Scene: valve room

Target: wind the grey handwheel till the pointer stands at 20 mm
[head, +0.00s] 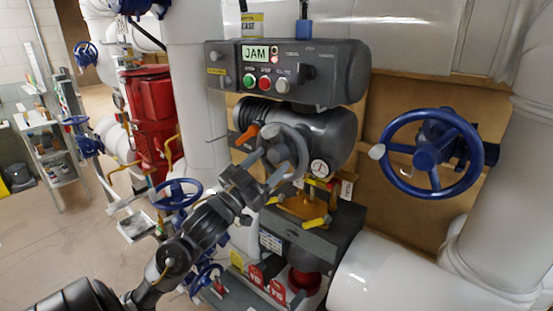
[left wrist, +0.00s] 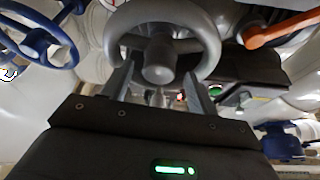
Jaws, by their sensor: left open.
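The grey handwheel (head: 302,140) sits on the front of a dark cylindrical actuator, below the control box. My left gripper (head: 264,170) is at the handwheel, with its fingers open. In the left wrist view the handwheel's rim (left wrist: 208,35) arches above the gripper. The wheel's round hub lies between and beyond the two fingers of the gripper (left wrist: 160,85). I cannot tell whether the fingers touch the wheel. I cannot make out a millimetre scale or its pointer in either view. My right gripper is not in view.
The control box (head: 285,72) above has a display reading JAM and several buttons. A large blue handwheel (head: 433,153) and white pipes stand at right.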

